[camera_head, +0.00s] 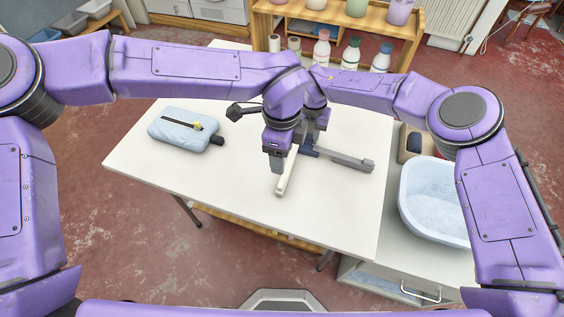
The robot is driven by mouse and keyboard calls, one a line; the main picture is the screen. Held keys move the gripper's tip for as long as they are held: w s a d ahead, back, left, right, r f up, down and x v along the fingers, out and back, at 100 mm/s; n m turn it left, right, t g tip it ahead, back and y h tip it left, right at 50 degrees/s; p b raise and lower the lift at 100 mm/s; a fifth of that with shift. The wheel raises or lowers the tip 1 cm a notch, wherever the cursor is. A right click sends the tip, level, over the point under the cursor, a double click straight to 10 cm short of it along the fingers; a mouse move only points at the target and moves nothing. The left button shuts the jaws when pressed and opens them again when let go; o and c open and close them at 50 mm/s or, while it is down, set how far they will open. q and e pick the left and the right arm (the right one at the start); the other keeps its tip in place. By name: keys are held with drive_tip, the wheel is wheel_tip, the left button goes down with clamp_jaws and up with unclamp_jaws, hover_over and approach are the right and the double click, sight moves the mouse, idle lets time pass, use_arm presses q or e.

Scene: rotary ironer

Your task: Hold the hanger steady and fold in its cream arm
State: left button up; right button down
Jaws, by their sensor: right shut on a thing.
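The hanger lies on the white table, with a cream arm (284,182) pointing toward me and a grey arm (345,159) reaching right to a rounded end. The two arms spread from a dark middle part, mostly hidden by my wrists. My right gripper (309,146) comes down at that middle and is shut on the hanger there; its fingers are partly covered. My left gripper (277,170) points down just left of the cream arm, close beside it. I cannot tell whether it touches the arm, or how far its jaws are apart.
A light blue pack (170,125) with a dark end lies on the left of the table (235,195). A pale blue basin (420,190) stands on a lower unit at the right. Several bottles stand on a wooden shelf (408,55) behind. The table's front is clear.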

idle(0.3)
drive_tip(key=c, duration=0.7)
unclamp_jaws()
drive_tip(key=shift+c, duration=0.2)
